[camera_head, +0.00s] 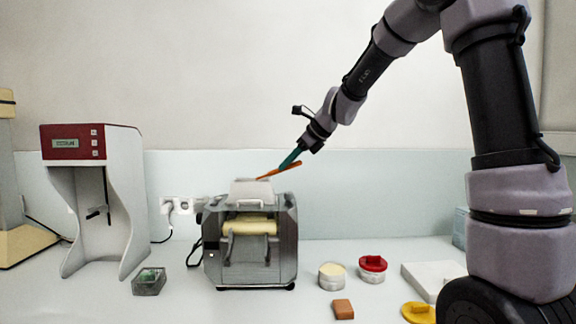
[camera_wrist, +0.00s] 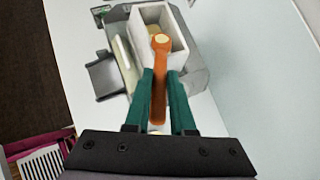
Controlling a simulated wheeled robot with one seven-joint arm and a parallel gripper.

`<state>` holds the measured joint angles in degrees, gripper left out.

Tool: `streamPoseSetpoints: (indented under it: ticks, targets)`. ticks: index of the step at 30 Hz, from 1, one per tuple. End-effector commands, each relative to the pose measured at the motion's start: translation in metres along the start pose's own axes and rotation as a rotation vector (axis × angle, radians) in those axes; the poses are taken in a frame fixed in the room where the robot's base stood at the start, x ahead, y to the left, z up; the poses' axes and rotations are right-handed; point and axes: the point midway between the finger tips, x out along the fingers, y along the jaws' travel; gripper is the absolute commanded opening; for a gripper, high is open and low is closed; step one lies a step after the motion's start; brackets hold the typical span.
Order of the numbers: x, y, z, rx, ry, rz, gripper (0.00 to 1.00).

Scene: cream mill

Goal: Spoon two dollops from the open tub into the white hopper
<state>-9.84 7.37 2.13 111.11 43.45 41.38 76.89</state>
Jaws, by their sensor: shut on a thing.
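My gripper (camera_head: 291,157) has green fingers, shut on the handle of an orange spoon (camera_head: 277,172). In the wrist view the spoon (camera_wrist: 159,85) lies between the fingers (camera_wrist: 160,78), and its bowl holds a pale cream dollop (camera_wrist: 161,39). The bowl is over the opening of the white hopper (camera_wrist: 181,32). The hopper (camera_head: 250,190) sits on top of the grey metal mill (camera_head: 285,240). The open tub (camera_head: 331,282), with cream filling its top, stands on the counter right of the mill. I cannot tell how much is inside the hopper.
A red-lidded tub (camera_head: 372,267), a brown block (camera_head: 343,309), a yellow lid (camera_head: 418,313) and a white slab (camera_head: 430,276) are on the right of the counter. A red-topped machine (camera_head: 92,145) and a small dark box (camera_head: 149,282) stand at left.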

Motion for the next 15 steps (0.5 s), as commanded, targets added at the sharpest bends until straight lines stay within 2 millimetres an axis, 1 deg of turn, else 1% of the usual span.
streamPoseSetpoints:
  ticks: [15]
  targets:
    - [-0.026, -0.006, 0.027, -0.001, -0.002, -0.001, 0.0]
